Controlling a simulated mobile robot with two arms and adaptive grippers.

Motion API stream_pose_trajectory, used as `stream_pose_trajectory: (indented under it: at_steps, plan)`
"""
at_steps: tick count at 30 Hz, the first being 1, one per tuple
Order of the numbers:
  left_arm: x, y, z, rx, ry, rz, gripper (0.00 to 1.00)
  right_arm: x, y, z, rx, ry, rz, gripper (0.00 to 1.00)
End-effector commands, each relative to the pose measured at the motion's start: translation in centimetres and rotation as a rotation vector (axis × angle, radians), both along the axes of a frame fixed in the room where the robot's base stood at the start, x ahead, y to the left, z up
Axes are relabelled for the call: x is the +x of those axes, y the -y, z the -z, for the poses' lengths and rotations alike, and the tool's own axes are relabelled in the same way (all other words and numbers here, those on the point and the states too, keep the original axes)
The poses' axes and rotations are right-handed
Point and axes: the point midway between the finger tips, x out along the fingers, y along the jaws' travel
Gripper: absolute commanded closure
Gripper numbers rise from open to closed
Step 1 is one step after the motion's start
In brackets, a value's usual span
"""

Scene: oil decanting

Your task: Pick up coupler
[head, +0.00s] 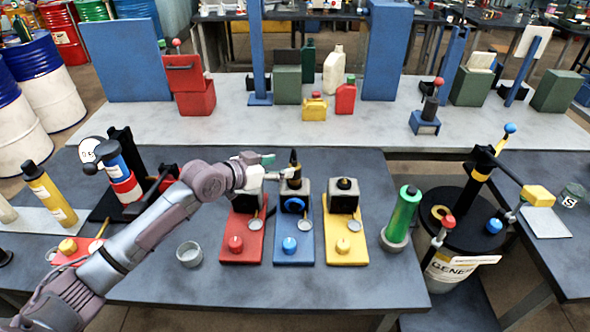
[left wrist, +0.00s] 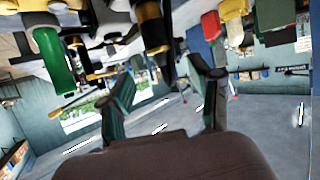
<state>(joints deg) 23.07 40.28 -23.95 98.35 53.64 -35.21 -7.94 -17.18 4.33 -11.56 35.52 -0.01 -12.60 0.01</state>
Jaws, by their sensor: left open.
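A dark, pointed piece with a brass-coloured band, which looks like the coupler (head: 294,160), stands upright on the blue-based station (head: 291,243) in the middle of the bench. In the left wrist view the coupler (left wrist: 155,38) hangs down from the top, as that picture is upside down. My left gripper (head: 277,166) is open, close beside the coupler on its left. In the left wrist view its two green-padded fingers (left wrist: 160,78) are spread apart, with the coupler's dark tip showing near the gap. I cannot tell whether they touch it. My right gripper is not seen.
A red-based station (head: 240,250) stands below my left wrist and a yellow-based one (head: 346,250) to the right. A small grey cup (head: 189,254) is left. The bench front is clear.

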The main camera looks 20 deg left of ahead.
Motion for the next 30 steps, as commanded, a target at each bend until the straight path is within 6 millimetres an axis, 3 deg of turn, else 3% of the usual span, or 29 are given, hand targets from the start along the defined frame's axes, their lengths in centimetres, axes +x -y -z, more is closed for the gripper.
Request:
stream_pose_trajectory:
  at_steps: [18, 27, 30]
  plan:
    - [5.4, 2.9, 2.2, 0.001, -0.003, 0.0, 0.37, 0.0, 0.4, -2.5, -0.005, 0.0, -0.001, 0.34]
    - [5.7, 3.1, 2.5, 0.003, -0.001, 0.001, 0.37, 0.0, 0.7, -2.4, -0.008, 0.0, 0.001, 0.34]
    - [5.7, 3.1, 2.5, 0.003, -0.001, 0.001, 0.53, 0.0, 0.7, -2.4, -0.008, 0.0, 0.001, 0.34]
